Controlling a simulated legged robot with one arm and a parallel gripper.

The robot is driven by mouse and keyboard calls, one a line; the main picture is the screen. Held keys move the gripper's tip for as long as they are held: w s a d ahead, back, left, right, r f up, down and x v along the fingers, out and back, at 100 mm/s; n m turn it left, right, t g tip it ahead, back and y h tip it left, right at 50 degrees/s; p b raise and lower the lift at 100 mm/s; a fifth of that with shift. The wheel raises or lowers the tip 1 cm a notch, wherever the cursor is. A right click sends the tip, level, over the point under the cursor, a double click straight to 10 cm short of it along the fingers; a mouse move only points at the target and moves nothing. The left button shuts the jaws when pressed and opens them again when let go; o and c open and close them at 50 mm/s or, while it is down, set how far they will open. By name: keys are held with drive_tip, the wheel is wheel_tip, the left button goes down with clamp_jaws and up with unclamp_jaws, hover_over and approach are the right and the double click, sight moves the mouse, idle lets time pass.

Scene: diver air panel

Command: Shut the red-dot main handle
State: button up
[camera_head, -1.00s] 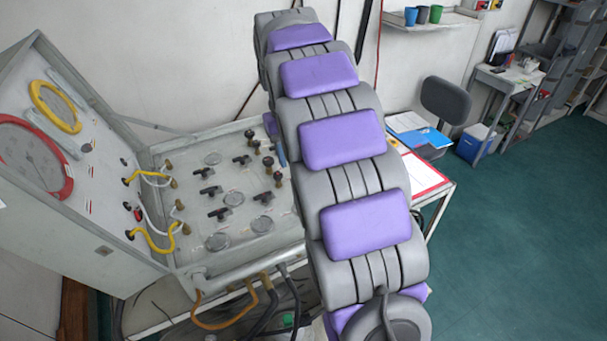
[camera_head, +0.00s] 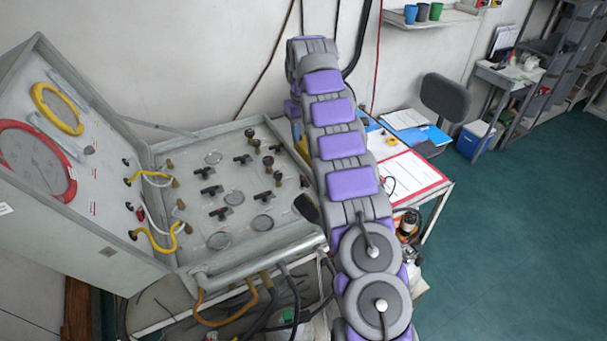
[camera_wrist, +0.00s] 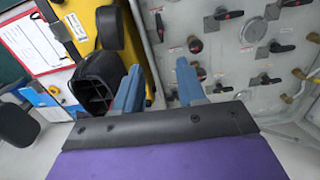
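The grey valve panel (camera_head: 290,226) lies in the open case, left of my arm in the head view. It carries several black lever handles, such as one in the middle (camera_head: 211,190) and one toward the back (camera_head: 243,158). In the wrist view the panel (camera_wrist: 226,58) fills the right side, with lever handles (camera_wrist: 231,14) (camera_wrist: 274,47). Small red marks show at several fittings; I cannot tell which one is the main handle. My gripper (camera_wrist: 158,82) has its two blue fingers apart with nothing between them, near the panel's edge. In the head view my arm hides it.
A yellow object (camera_wrist: 88,24) with a black part (camera_wrist: 98,78) lies beside the panel's edge. A red-bordered sheet (camera_head: 408,174) lies on the table to the right. The upright lid (camera_head: 60,200) with gauges and yellow hoses stands left. Hoses hang at the panel's front.

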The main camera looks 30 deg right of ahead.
sight(303, 179)
wheel_tip(303, 179, down, 18)
drive_tip(key=b, duration=0.2)
drive_tip(key=shift+r+b, duration=0.25)
drive_tip(key=shift+b, duration=0.1)
drive_tip(key=shift+c, duration=0.2)
clamp_jaws()
idle(0.3)
